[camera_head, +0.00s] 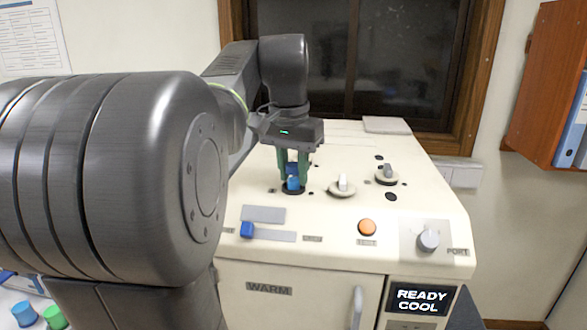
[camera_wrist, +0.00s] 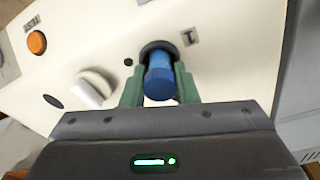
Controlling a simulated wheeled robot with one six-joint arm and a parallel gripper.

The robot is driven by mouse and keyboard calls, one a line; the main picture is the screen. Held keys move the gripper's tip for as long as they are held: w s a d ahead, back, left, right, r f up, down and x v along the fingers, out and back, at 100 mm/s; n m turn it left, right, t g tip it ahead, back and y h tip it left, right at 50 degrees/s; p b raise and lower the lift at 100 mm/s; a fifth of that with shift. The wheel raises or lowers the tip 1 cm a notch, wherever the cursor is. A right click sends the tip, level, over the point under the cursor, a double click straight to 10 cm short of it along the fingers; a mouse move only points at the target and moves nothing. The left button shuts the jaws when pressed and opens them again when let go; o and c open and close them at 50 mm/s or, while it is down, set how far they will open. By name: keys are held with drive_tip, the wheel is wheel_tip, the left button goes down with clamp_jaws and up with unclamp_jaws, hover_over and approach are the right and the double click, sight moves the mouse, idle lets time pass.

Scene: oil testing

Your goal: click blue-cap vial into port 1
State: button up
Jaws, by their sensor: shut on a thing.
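The blue-cap vial (camera_head: 293,183) is between the green fingers of my gripper (camera_head: 293,170), above the top of the cream machine (camera_head: 330,225). In the wrist view the blue cap (camera_wrist: 160,84) shows between the fingertips of my gripper (camera_wrist: 160,80), which are shut on the vial. The vial is at the dark round port 1 (camera_wrist: 158,46), beside a label reading 1 (camera_wrist: 190,37). The dark port ring (camera_head: 293,190) also shows under the vial in the head view. The vial's lower end is hidden, so I cannot tell how deep it sits.
The display (camera_head: 419,299) reads READY COOL. Loose caps (camera_head: 25,312) show lower left.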

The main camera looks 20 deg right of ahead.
drive_tip(key=shift+s+a+f+b, duration=0.1)
drive_tip(key=shift+f+b, duration=0.25)
drive_tip(key=shift+f, duration=0.55)
idle(0.6)
drive_tip(key=o, duration=0.9)
drive_tip(key=shift+o, duration=0.6)
wheel_tip(320, 180, up, 15)
drive_tip(key=s+a+p, duration=0.1)
drive_tip(key=shift+a, duration=0.1)
drive_tip(key=f, duration=0.4)
drive_tip(key=d+f, duration=0.1)
drive_tip(key=f, duration=0.4)
drive_tip(key=w+f, duration=0.1)
drive_tip(key=f, duration=0.4)
drive_tip(key=shift+w+d+f+b, duration=0.1)
drive_tip(key=shift+d+f+b, duration=0.1)
drive_tip(key=shift+b, duration=0.2)
drive_tip(key=shift+r, duration=0.15)
